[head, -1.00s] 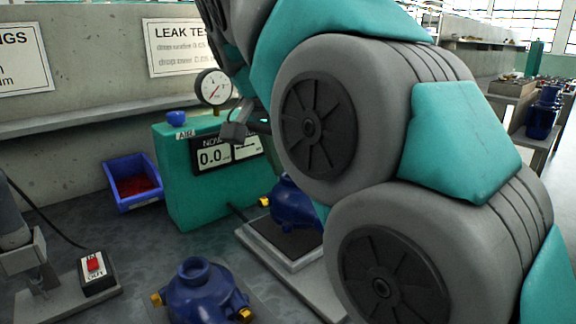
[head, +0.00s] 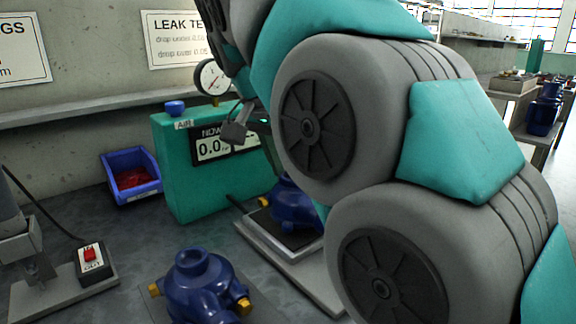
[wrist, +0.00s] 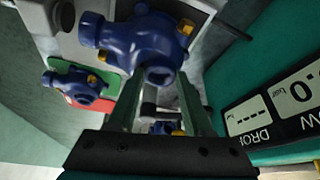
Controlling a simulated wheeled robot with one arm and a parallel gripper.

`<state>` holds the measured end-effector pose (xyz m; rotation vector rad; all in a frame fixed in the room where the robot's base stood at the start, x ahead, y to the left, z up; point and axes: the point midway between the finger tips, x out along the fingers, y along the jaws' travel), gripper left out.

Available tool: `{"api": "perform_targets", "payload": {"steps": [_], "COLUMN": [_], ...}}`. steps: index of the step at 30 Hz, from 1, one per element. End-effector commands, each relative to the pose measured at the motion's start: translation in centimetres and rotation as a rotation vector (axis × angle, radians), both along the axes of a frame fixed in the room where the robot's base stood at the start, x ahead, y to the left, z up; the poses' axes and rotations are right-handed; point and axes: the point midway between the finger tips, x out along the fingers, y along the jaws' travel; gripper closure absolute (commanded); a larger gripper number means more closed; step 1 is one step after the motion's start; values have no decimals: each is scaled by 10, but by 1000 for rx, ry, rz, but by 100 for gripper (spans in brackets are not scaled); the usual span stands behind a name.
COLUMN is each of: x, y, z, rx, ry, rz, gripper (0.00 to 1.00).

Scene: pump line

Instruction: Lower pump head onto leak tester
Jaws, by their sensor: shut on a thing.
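A blue pump head (wrist: 145,45) with brass fittings is between the fingers of my gripper (wrist: 158,92) in the wrist view, and the gripper is shut on it. In the head view this pump head (head: 290,207) shows partly behind my arm, over the dark pad of the leak tester's grey plate (head: 262,246). I cannot tell whether it touches the pad. The leak tester (head: 185,185) is a teal box with a dial gauge and a display, which also shows upside down in the wrist view (wrist: 280,105). My arm hides the gripper in the head view.
Another blue pump head (head: 203,285) stands on the bench at the front. A blue bin (head: 147,192) of red parts is left of the tester. A switch box (head: 92,262) is at the left. In the wrist view, a pump head (wrist: 80,88) sits on a green and red surface.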

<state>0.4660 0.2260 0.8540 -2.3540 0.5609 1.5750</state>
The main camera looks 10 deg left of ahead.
Motion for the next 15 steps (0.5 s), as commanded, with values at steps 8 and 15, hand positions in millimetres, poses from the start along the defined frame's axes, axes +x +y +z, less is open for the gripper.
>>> {"api": "perform_targets", "payload": {"steps": [8,15], "x": [0,0], "y": [0,0], "z": [-5,-8], "rx": [1,1], "ry": [-1,-1], "rz": [-1,-1], "gripper": [100,43]}}
